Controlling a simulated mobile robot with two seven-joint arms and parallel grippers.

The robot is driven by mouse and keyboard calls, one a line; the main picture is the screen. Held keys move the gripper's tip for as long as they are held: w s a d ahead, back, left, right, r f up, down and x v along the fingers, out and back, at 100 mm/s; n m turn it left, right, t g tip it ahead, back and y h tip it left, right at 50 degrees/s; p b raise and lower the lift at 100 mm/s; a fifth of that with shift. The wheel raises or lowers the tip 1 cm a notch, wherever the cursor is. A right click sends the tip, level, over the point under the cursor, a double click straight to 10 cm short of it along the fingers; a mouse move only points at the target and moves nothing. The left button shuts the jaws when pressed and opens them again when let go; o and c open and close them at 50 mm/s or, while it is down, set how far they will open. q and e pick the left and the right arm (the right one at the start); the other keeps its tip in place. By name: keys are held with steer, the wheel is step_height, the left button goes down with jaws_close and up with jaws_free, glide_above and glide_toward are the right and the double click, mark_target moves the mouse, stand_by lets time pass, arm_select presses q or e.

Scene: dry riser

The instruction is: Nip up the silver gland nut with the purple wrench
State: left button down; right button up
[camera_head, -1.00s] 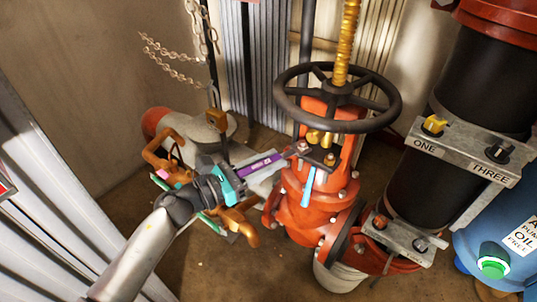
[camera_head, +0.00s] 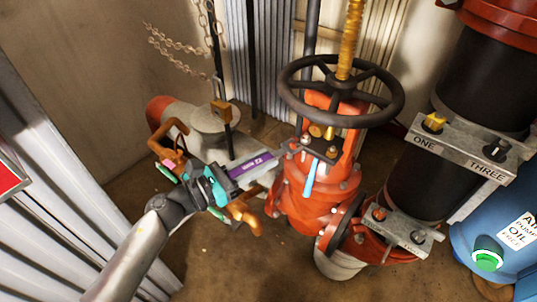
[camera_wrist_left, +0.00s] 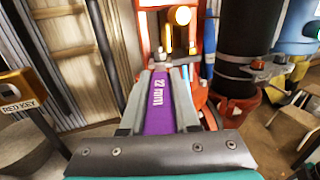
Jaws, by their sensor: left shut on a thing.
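My left gripper (camera_head: 236,170) is shut on the purple wrench (camera_head: 254,163), marked 22 mm. The wrench points right toward the orange valve (camera_head: 310,200); its far end is close to the valve's gland plate, and contact cannot be told. In the left wrist view the purple wrench (camera_wrist_left: 159,108) lies between the grey fingers, pointing at the valve. A light-blue tool (camera_head: 309,178) hangs below the plate. My right gripper is out of view.
The black handwheel (camera_head: 339,92) overhangs the gland area. The black pipe (camera_head: 435,165) with a labelled bracket (camera_head: 460,147) and a blue tank (camera_head: 495,245) stand at right. Corrugated panels border the left.

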mark_target(237, 172)
arm_select(q)
steer(key=shift+s+a, duration=0.45)
steer(key=shift+a, duration=0.15)
steer(key=shift+s+a, duration=0.25)
steer(key=shift+a, duration=0.05)
steer(key=shift+b+v, duration=0.3)
steer(key=shift+v, duration=0.65)
steer(key=shift+s+a, duration=0.45)
steer(key=shift+a, duration=0.1)
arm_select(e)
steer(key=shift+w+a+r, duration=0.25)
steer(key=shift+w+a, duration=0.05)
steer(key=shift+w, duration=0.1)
